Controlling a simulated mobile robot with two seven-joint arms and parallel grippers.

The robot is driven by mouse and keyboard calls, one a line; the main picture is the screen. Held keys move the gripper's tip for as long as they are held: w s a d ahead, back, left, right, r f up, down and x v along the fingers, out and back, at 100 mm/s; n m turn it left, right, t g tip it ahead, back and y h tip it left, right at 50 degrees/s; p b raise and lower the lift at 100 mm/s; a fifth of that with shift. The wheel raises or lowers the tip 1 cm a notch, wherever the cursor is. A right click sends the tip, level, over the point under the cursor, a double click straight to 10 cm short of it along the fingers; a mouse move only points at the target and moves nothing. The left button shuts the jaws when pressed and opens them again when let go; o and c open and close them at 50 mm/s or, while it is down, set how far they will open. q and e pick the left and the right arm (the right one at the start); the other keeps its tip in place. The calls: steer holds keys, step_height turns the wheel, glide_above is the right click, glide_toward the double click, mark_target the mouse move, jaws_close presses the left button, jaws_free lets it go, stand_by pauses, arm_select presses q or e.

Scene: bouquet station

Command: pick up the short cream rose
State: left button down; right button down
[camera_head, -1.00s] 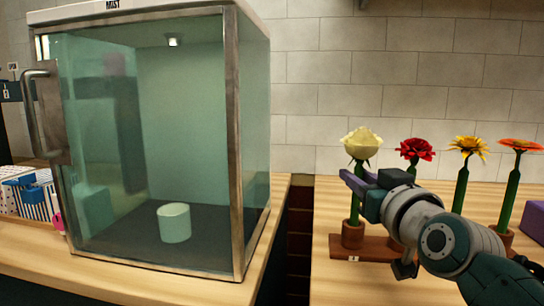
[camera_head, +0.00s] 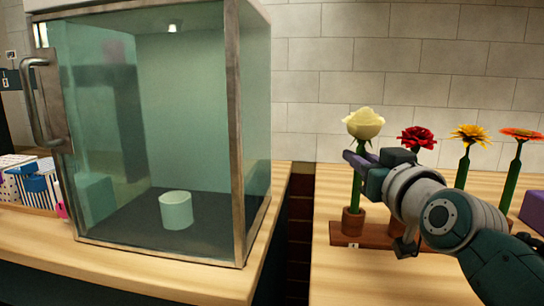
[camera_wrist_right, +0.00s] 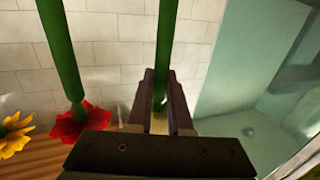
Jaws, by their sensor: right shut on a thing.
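The cream rose (camera_head: 364,124) stands upright at the left end of the flower row. Its green stem (camera_head: 356,192) runs down to a small brown pot (camera_head: 353,222); whether the stem's lower end is still inside is hard to tell. My right gripper (camera_head: 361,163) is shut on the stem, just below the bloom. In the right wrist view the fingers (camera_wrist_right: 161,103) close around the green stem (camera_wrist_right: 165,45), and the bloom is mostly hidden behind the gripper body. My left gripper is not in view.
A red flower (camera_head: 416,138), a yellow flower (camera_head: 470,135) and an orange flower (camera_head: 521,134) stand to the right, near my right arm. A glass mist cabinet (camera_head: 237,150) with a pale cup (camera_head: 176,211) inside stands left, across a gap. A purple block (camera_head: 534,207) lies at the right edge.

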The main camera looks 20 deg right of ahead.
step_height(320, 180, up, 26)
steer(key=p, duration=1.2)
steer(key=shift+f, duration=0.15)
